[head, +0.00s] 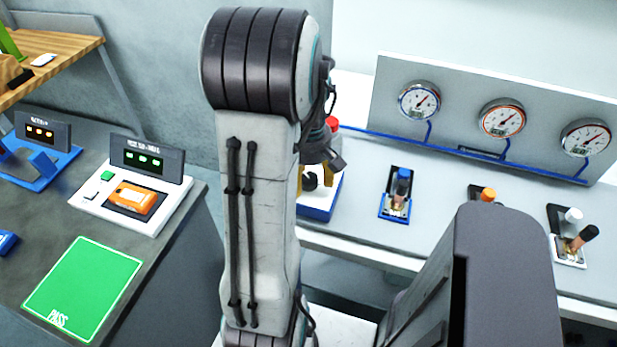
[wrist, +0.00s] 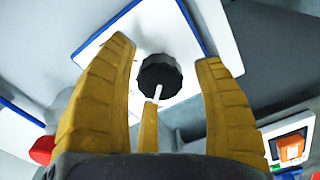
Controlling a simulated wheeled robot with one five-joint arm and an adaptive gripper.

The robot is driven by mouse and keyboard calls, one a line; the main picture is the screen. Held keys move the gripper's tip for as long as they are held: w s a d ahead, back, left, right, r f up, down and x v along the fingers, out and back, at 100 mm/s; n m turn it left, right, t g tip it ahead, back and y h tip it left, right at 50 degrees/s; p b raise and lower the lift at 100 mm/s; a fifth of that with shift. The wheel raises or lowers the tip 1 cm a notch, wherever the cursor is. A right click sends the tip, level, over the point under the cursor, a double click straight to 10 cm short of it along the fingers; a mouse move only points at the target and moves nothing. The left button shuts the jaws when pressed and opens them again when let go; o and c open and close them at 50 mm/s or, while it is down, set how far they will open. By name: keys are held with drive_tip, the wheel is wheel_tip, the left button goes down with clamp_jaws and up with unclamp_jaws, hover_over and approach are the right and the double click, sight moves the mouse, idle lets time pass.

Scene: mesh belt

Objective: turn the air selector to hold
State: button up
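The air selector is a black ridged knob (wrist: 160,76) with a white pointer bar, on a white plate (wrist: 128,42) with blue edges in the wrist view. My gripper (wrist: 165,53) is open, with its yellow fingers spread around the knob. Gaps show between the side fingers and the knob, and a third finger stands below it near the pointer. In the head view my arm hides most of the selector; its blue-sided base (head: 318,212) shows beneath my gripper. I cannot read any position marks on the plate.
Three gauges (head: 419,100) stand on a panel behind the bench. A red part (head: 332,123) shows behind my wrist. A dark counter with a green PASS mat (head: 85,285) is left.

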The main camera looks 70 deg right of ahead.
drive_tip(key=c, duration=1.1)
drive_tip(key=shift+m, duration=0.4)
drive_tip(key=m+b, duration=0.1)
drive_tip(key=m, duration=0.2)
drive_tip(key=shift+f+m, duration=0.1)
drive_tip(key=shift+m, duration=0.2)
drive_tip(key=shift+m+b, duration=0.3)
drive_tip(key=shift+m, duration=2)
drive_tip(key=shift+a, duration=0.1)
drive_tip(key=o, duration=1.2)
